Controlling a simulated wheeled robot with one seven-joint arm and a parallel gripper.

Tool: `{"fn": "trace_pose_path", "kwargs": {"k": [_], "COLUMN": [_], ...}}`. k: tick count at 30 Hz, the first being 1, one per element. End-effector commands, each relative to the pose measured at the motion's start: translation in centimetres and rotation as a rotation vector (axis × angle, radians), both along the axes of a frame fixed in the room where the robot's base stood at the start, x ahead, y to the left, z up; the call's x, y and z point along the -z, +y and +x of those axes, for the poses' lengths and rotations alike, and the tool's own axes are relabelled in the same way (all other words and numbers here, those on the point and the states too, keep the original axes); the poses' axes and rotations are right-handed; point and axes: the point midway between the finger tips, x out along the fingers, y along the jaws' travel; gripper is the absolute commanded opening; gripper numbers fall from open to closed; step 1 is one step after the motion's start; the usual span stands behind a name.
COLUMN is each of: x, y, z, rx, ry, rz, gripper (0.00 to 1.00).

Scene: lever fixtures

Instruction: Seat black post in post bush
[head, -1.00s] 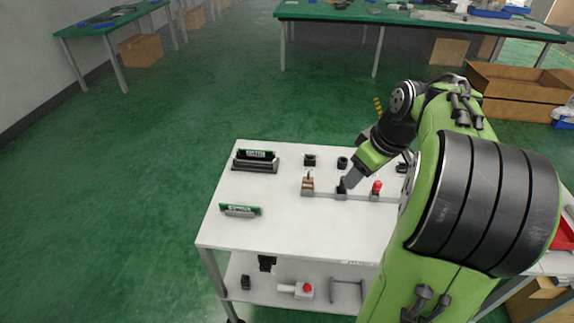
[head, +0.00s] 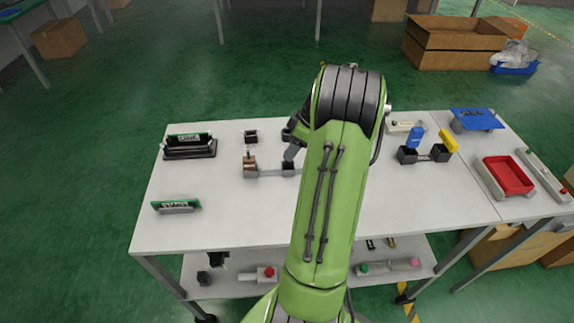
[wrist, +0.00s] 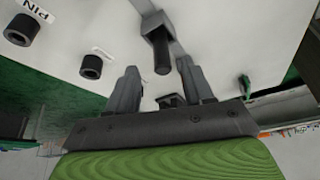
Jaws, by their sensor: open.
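The black post (wrist: 162,54) stands out of a grey holder (wrist: 153,22) in the wrist view. In the head view its dark shape (head: 288,166) sits at the right visible end of a grey rack. My gripper (wrist: 156,78) is open and empty. The post's free end lies just ahead of the gap between the fingers, apart from them. Black round sockets (wrist: 92,66) and (wrist: 22,28) are set on the white top to the left; the farther one has a "PIN" label. The nearer label is too blurred to read, so I cannot tell which socket is the post bush.
A brown piece (head: 249,161) stands at the rack's left end. A black socket (head: 250,136) is behind it. A green board in a black stand (head: 190,146) is at left. My arm hides the middle.

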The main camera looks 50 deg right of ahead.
Motion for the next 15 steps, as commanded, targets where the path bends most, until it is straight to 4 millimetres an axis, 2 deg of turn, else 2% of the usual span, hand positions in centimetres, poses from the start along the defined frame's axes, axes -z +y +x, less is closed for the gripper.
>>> {"fn": "trace_pose_path", "kwargs": {"k": [5, 9, 15], "x": [2.0, 4.5, 4.8], "y": [0.5, 1.0, 1.0], "z": [0.8, 1.9, 2.1], "rx": [-0.001, -0.001, 0.002], "ry": [0.001, 0.001, 0.000], "rz": [0.002, 0.003, -0.002], "gripper": [0.52, 0.52, 0.52]}}
